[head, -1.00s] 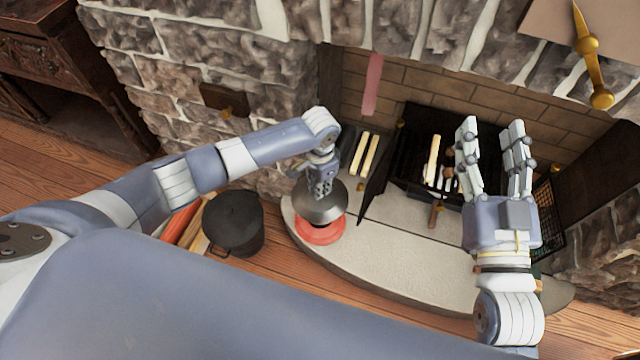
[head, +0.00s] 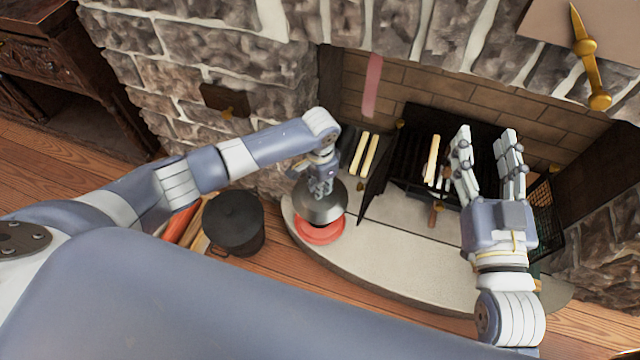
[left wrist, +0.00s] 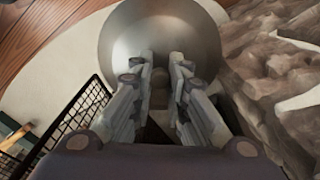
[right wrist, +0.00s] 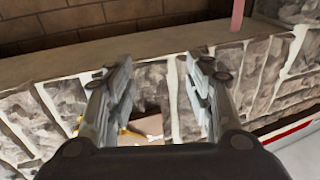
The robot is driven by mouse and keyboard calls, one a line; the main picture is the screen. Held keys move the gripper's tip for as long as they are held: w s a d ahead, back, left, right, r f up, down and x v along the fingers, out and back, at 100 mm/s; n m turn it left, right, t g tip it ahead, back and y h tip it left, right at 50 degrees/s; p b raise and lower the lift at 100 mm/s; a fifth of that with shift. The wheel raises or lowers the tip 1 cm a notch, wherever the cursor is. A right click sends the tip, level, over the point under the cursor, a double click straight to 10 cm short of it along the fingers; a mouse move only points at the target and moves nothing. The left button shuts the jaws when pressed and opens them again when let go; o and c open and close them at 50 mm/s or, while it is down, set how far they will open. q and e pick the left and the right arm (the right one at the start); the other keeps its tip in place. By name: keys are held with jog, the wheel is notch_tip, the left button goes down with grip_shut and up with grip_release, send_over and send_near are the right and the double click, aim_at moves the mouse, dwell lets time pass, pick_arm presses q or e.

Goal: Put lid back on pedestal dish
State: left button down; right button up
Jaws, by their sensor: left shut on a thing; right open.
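A grey metal lid (head: 320,204) is held by my left gripper (head: 321,186) over the red pedestal dish (head: 320,229) at the left end of the hearth. In the left wrist view, the left fingers (left wrist: 160,72) close at the middle of the round lid (left wrist: 198,38), and the dish is hidden behind it. The lid overlaps the dish in the head view; I cannot tell if they touch. My right gripper (head: 487,145) is open and empty, raised over the right part of the hearth. Its spread fingers also show in the right wrist view (right wrist: 158,85).
The pale hearth (head: 400,262) is clear in front. A black pot (head: 235,222) stands on the wooden floor left of the dish. A black fire screen (head: 374,188) stands right of the lid, before the grate. Stone walls flank the fireplace.

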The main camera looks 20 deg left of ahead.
jog(key=shift+d+f+g, duration=0.1)
jog(key=shift+f+g, duration=0.3)
jog(key=shift+f, duration=0.3)
jog(key=shift+f, duration=0.2)
dwell(0.4)
pick_arm(q)
jog(key=c, duration=1)
grip_release()
